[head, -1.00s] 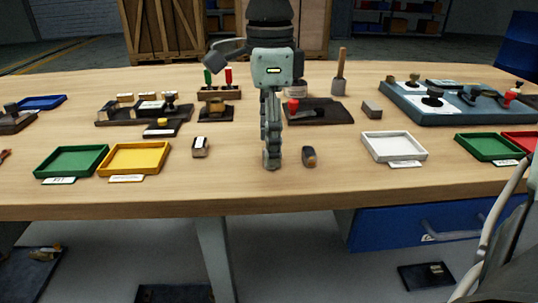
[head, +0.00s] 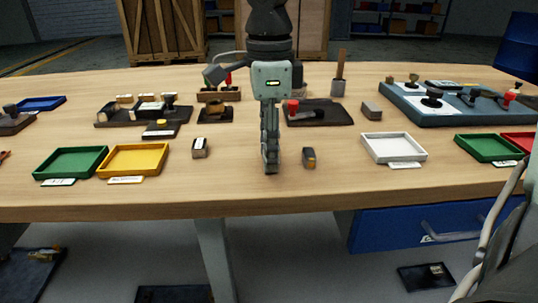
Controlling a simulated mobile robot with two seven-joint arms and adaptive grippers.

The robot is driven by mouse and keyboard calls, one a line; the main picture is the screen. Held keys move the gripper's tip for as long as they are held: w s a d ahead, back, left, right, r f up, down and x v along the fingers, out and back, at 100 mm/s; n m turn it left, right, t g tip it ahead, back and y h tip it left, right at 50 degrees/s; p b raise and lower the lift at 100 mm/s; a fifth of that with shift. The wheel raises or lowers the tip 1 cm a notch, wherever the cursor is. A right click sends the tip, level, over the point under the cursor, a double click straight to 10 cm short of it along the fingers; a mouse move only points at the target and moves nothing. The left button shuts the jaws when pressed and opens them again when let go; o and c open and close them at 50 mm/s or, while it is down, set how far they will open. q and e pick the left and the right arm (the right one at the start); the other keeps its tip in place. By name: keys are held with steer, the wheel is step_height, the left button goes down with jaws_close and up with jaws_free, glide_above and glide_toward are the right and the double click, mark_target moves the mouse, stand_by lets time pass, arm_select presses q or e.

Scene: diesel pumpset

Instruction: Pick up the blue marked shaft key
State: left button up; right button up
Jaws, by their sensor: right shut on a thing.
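My right gripper (head: 271,168) points down over the front middle of the wooden workbench (head: 400,186), its fingers close together and shut on a small part. The fingers hide that part, so I cannot make out its shape or any blue mark. A small dark block with an orange-brown face (head: 309,158) stands just right of the fingers, apart from them. A small dark block with a pale top (head: 200,148) stands to their left. No blue mark shows clearly on either block. My left gripper is not in view.
Green (head: 71,177) and yellow (head: 133,173) trays lie at front left, a white tray (head: 394,161) at right. Behind the gripper are a dark plate with a red knob (head: 325,116) and a holder with small blocks (head: 115,120). A blue-grey board (head: 407,115) lies at back right.

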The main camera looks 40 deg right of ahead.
steer(key=shift+r, duration=0.6)
steer(key=r, duration=0.2)
steer(key=w+r, duration=0.1)
steer(key=shift+a+r, duration=0.25)
steer(key=shift+r, duration=0.1)
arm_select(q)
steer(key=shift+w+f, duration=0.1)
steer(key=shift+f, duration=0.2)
arm_select(e)
steer(key=w+a+r, duration=0.5)
steer(key=w+r, duration=0.1)
steer(key=w, duration=0.3)
steer(key=shift+a, duration=0.15)
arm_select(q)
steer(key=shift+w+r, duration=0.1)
arm_select(e)
steer(key=shift+w+r, duration=0.1)
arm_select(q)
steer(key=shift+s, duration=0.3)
